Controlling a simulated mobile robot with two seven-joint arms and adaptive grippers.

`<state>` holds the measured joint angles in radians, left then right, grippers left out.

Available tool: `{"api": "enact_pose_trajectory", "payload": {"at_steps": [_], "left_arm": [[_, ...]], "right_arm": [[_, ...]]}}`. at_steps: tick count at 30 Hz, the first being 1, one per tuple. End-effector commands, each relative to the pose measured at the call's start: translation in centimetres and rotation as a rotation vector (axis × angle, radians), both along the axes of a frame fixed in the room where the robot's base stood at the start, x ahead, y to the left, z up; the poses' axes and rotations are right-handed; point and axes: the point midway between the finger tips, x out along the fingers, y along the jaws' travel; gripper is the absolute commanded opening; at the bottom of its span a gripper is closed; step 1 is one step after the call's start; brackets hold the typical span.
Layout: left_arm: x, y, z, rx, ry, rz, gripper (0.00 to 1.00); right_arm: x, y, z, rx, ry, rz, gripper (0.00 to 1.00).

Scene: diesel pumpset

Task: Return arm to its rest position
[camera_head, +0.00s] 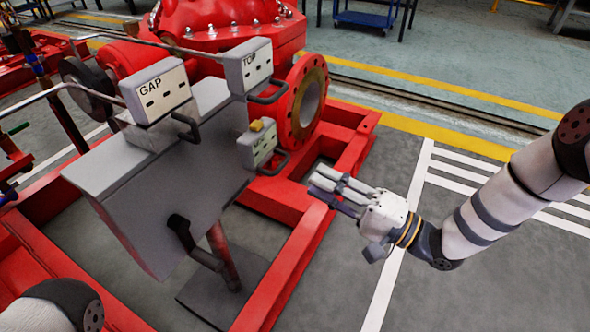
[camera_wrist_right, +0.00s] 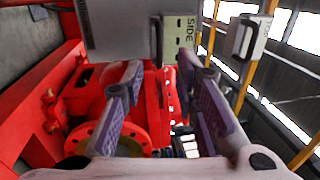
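My right arm (camera_head: 490,215) reaches in from the right in the head view. Its gripper (camera_head: 322,182) is in the air right of the grey panel (camera_head: 195,160), over the red frame. In the right wrist view the gripper (camera_wrist_right: 160,72) has its two purple-padded fingers spread, with nothing between them. A box marked SIDE (camera_wrist_right: 180,38) is beyond the fingertips there, apart from them. In the head view a small box with a yellow part on top (camera_head: 258,146) is left of the gripper, also apart. My left gripper is out of view; part of my left arm shows at lower left.
Boxes marked GAP (camera_head: 160,90) and TOP (camera_head: 248,66) stand on the panel, with dark handles sticking out. A red flanged pipe (camera_head: 293,105) and the red base frame (camera_head: 290,275) are close to the right gripper. Striped floor (camera_head: 480,280) at lower right is clear.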

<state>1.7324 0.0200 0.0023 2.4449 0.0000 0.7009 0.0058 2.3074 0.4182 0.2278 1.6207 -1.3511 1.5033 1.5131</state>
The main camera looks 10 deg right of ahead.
Motion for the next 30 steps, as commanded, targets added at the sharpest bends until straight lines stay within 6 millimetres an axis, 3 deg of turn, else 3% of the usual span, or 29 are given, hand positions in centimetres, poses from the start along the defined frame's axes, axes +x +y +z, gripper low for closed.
{"api": "enact_pose_trajectory", "payload": {"at_steps": [6,21,23,29,30], "left_arm": [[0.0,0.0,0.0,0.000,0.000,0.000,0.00],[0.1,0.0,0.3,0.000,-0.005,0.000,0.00],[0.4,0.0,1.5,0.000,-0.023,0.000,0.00],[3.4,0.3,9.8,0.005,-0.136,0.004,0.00],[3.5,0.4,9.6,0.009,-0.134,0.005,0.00]], "right_arm": [[-1.9,-2.6,-0.5,0.000,-0.001,-0.001,0.28],[-2.1,-2.8,0.0,0.000,-0.005,0.000,0.28],[-2.0,-2.8,2.3,0.000,-0.023,0.001,0.28],[-1.6,-2.8,16.9,0.000,-0.134,0.000,0.28],[-1.6,-2.9,16.5,0.000,-0.129,-0.001,0.28]]}}
